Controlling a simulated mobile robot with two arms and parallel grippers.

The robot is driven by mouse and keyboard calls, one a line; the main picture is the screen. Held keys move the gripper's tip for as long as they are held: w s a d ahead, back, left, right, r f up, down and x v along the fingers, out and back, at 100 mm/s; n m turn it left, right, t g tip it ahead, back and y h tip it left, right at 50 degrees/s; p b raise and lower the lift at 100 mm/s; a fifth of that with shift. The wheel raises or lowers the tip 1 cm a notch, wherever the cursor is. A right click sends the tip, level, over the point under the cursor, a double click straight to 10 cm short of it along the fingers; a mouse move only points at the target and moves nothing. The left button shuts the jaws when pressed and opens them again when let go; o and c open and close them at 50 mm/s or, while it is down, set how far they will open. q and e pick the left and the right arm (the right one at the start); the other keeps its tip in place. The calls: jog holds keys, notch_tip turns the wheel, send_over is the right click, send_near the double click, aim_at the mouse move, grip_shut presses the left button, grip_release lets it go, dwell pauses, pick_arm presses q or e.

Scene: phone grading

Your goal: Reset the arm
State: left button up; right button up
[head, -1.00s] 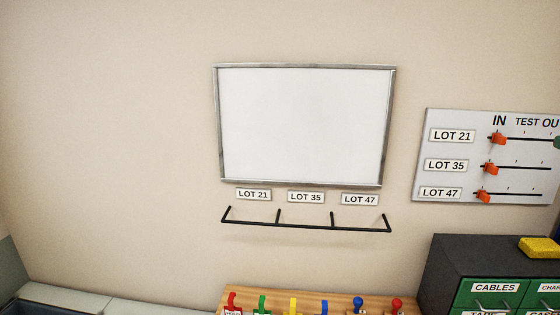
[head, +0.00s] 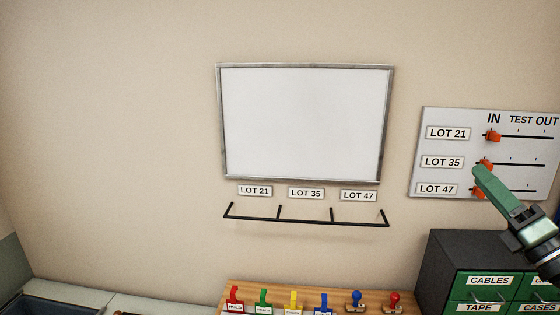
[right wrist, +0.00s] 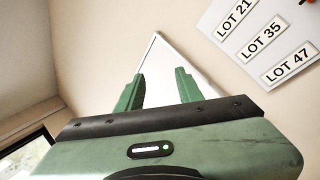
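My right gripper (head: 480,173) has green fingers and reaches in from the right edge of the head view, in front of the lot slider board (head: 425,150). It covers part of the LOT 47 row and reaches the LOT 35 slider's edge. In the right wrist view its two fingers stand apart with nothing between them (right wrist: 160,82). The fingers point toward the framed whiteboard (head: 305,122). My left gripper is in no view.
A black wall rack (head: 305,221) hangs below the whiteboard, under several lot labels. Below are a wooden board (head: 240,289) with coloured tags and pins, and a dark cabinet (head: 445,262) with green drawers. The wall at left is clear.

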jog(key=s+f+m+g+h, duration=0.45)
jog(key=f+m+h, duration=0.25)
jog(key=f+m, duration=0.75)
jog(key=s+f+m+g+h, duration=0.45)
jog(key=f+m+h, duration=0.25)
jog(key=f+m, duration=0.75)
jog(key=s+a+f+g+y, duration=0.7)
jog(key=s+a+f+g, duration=0.3)
jog(key=s+a+f, duration=0.85)
jog(key=s+d+f+b, duration=0.15)
jog(key=f+b, duration=0.45)
jog(key=f, duration=1.4)
jog(key=s+f+b, duration=0.2)
jog(key=f+b, duration=0.5)
jog(key=f, duration=1.2)
jog(key=s+d+f+b, duration=0.1)
jog(key=s+f+b, duration=0.2)
jog(key=s+f, duration=0.2)
jog(key=s+d+f+g+b, duration=0.1)
jog(key=s+f+b, duration=0.2)
jog(key=f, duration=0.9)
jog(key=s+d+f+g+b, duration=0.1)
jog(key=s+f+b, duration=0.2)
jog(key=s+f, duration=0.5)
jog(key=shift+s+f, duration=0.15)
jog(key=shift+f, duration=0.05)
